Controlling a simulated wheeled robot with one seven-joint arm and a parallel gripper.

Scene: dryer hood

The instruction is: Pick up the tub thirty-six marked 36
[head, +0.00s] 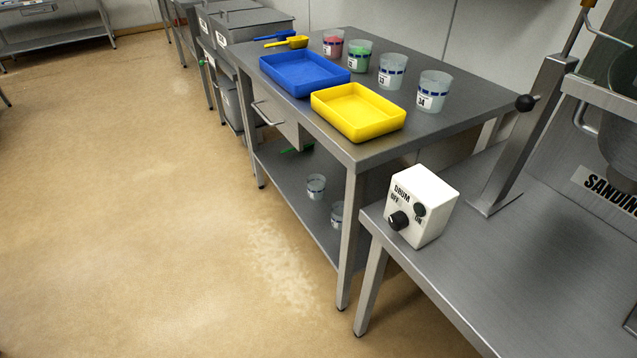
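No tub with a readable 36 shows in the head view. Two clear tubs stand on the lower shelf of the steel table: one tub (316,186) in the open, and another tub (337,214) partly hidden behind the front table leg. Their labels are too small to read. On the tabletop stand a tub with red contents (333,43), a tub with green contents (359,56), a clear tub that seems marked 33 (391,71) and a clear tub marked 34 (433,91). My gripper is not in view.
A blue tray (304,75), a yellow tray (357,111) and a yellow scoop (297,42) lie on the table (455,120). A white DRUM switch box (421,206) sits on the nearer steel bench (500,270). The tan floor (150,200) at left is clear.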

